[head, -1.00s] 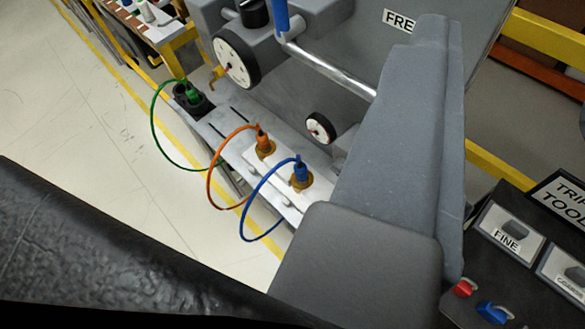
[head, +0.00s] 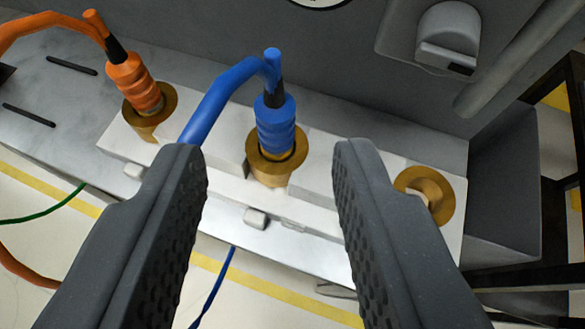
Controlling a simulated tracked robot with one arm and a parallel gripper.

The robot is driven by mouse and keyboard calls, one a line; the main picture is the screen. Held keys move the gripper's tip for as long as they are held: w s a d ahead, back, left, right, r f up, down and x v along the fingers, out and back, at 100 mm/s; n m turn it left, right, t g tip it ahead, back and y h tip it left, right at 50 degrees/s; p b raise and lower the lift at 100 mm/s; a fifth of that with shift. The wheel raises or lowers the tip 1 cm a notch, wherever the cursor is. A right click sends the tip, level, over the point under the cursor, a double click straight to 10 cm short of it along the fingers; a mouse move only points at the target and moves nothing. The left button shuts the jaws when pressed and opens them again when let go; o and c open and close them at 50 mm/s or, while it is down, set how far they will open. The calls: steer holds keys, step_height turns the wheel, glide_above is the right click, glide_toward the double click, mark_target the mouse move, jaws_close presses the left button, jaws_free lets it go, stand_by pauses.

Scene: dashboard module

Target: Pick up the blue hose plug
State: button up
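The blue hose plug (head: 277,125) stands upright in a brass socket (head: 270,171) on a white block, near the middle of the head view. Its blue hose (head: 222,97) leaves the top and curves down to the left, passing partly behind my left finger. My gripper (head: 268,155) is open and empty. Its two dark ridged fingers reach in from below, one on each side of the plug in the picture. Neither finger visibly touches the plug. I cannot tell the exact depth between the fingertips and the plug.
An orange plug (head: 135,84) sits in a brass socket to the left, with its orange hose arching away left. An empty-looking brass socket (head: 426,192) is at the right of the white block (head: 321,160). A grey panel (head: 330,62) rises behind. A green hose (head: 45,212) hangs at lower left.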

mark_target(272, 80)
steer(key=b+x, duration=0.1)
steer(key=x, duration=0.5)
steer(key=shift+w+f, duration=0.15)
steer(key=shift+w, duration=0.25)
steer(key=shift+f+b+x, duration=0.25)
steer(key=shift+b+x, duration=0.25)
steer(key=shift+x, duration=2.4)
steer(key=shift+w+f, duration=0.1)
steer(key=shift+w, duration=0.15)
jaws_close()
